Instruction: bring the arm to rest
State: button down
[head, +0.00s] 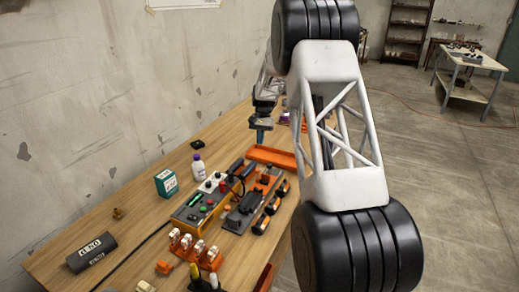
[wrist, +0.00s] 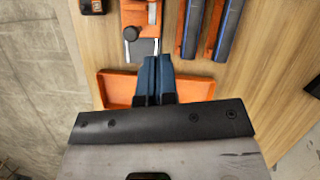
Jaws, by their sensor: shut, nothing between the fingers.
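My gripper (head: 261,137) is over the far part of the wooden workbench (head: 125,190) in the head view. Its blue fingers (wrist: 154,78) are together and empty in the wrist view. The fingers appear in front of an orange tray (wrist: 196,88), which also shows in the head view (head: 270,157). How high the fingertips are above it I cannot tell. My white arm covers much of the right side of the bench in the head view.
An orange rack (head: 190,252) is nearer. A concrete wall (head: 90,90) borders the left. Open floor lies right.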

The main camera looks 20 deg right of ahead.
jog(key=shift+w+d+r, duration=0.1)
jog(key=shift+w+r, duration=0.1)
jog(key=shift+r, duration=0.35)
jog(key=s+a+r+n+t+h, duration=0.1)
jog(key=s+a+r, duration=0.4)
jog(key=s, duration=0.4)
jog(key=s+a+r+n+t, duration=0.1)
jog(key=s+a+r, duration=0.1)
jog(key=s+r, duration=0.6)
jog(key=s+a+r+n+t+h, duration=0.1)
jog(key=s+a+r, duration=0.4)
jog(key=s, duration=0.5)
jog(key=s+a+f+n+t, duration=0.1)
jog(key=s+a, duration=0.1)
jog(key=s, duration=1.4)
jog(key=s+a+f+n+t, duration=0.1)
jog(key=s+a+n+t, duration=0.1)
jog(key=s, duration=1.4)
jog(key=shift+s+h, duration=0.3)
jog(key=shift+s, duration=0.1)
